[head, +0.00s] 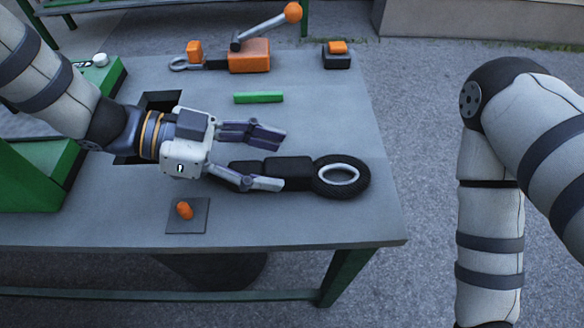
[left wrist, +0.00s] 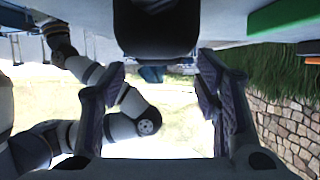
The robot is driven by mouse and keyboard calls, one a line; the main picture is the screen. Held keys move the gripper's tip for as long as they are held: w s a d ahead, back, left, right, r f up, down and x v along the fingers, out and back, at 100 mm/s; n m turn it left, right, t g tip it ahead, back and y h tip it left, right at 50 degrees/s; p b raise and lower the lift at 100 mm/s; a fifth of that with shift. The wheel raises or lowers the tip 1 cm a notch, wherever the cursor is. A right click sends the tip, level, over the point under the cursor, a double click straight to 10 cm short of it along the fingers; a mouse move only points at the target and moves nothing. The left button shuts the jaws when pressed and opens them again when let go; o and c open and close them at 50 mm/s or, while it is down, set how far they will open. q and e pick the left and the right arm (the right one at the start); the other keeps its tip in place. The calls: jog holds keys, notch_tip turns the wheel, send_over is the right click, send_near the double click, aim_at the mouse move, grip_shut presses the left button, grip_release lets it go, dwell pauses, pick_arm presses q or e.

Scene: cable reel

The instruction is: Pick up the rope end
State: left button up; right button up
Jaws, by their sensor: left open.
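In the left wrist view a black piece (left wrist: 155,28) shows at the top, between the spread fingers (left wrist: 160,75). I cannot tell whether they touch it. My right gripper is not visible.
A green bar (head: 258,97) lies behind the gripper. An orange device with a lever (head: 249,55) and a small black and orange block (head: 337,57) stand at the back. An orange piece (head: 184,210) sits on a dark plate in front. Green supports (head: 30,185) stand at left.

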aim_at(285, 165)
pick_arm(q)
jog(key=x, duration=0.4)
jog(key=shift+d+f, duration=0.15)
jog(key=shift+f, duration=0.05)
grip_shut()
